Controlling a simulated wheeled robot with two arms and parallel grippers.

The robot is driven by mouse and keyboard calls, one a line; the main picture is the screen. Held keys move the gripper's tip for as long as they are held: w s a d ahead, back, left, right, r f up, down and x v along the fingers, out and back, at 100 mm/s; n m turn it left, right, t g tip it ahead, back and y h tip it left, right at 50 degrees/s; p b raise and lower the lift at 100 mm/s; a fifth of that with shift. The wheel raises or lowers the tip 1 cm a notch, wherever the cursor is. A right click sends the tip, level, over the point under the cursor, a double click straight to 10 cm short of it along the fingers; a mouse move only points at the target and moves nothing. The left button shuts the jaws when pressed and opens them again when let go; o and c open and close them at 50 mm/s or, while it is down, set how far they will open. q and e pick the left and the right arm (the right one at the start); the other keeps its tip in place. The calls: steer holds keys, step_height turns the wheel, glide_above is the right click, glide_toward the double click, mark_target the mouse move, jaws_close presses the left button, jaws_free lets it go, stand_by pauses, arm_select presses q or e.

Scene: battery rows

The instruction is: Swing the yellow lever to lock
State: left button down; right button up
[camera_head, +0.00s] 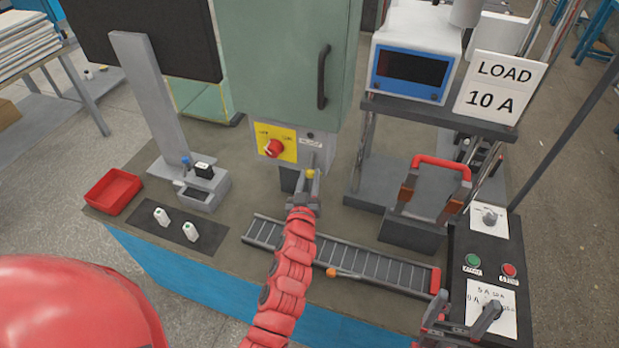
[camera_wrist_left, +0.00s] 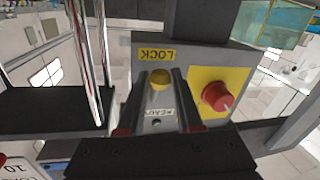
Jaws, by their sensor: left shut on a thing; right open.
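The yellow lever (camera_head: 310,174) sits on the grey box below the green cabinet, near its right side. My left gripper (camera_head: 309,182) is shut on the lever's yellow knob. In the left wrist view the yellow knob (camera_wrist_left: 160,78) shows between my two dark fingers (camera_wrist_left: 162,86). A yellow LOCK label (camera_wrist_left: 158,54) is on the box face just beyond the knob, and a second, white label shows between the fingers. The lever's shaft is mostly hidden. My right gripper (camera_head: 464,316) is open at the bottom right, over the control panel.
A red rotary knob (camera_head: 274,148) on a yellow plate (camera_wrist_left: 196,80) is beside the lever. The green cabinet (camera_head: 285,60) rises above. A grey slotted rail (camera_head: 375,268) lies in front. A red-handled device (camera_head: 440,163) and the panel (camera_head: 485,240) stand to the right.

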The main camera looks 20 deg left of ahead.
stand_by(0.3)
arm_select(q)
steer(key=m+b, duration=0.1)
steer(key=a+m+b, duration=0.1)
steer(key=m+b, duration=0.1)
steer(key=shift+a+f+t+b, duration=0.15)
steer(key=shift+a+t+b, duration=0.15)
steer(key=m+b, duration=0.1)
steer(key=a+m+b, duration=0.1)
steer(key=m, duration=0.1)
steer(key=shift+a+r+t, duration=0.1)
steer(key=shift+r+t, duration=0.1)
steer(key=shift+t, duration=0.1)
steer(key=m, duration=0.2)
steer(key=a+r+m+b, duration=0.1)
steer(key=m, duration=0.1)
steer(key=shift+w+a+r+h, duration=0.1)
steer(key=shift+a+h, duration=0.1)
steer(key=shift+h, duration=0.2)
steer(key=shift+a+r+m+t+h+b, duration=0.25)
steer(key=shift+r+m, duration=0.1)
steer(key=shift+m, duration=0.5)
steer(key=shift+a+r+m+t+h+b, duration=0.15)
steer(key=shift+r+m+b, duration=0.15)
steer(key=shift+m, duration=0.6)
steer(key=shift+a+r+m+t+h+b, duration=0.2)
steer(key=shift+r+m, duration=0.15)
steer(key=shift+m, duration=0.5)
steer(key=shift+r, duration=0.1)
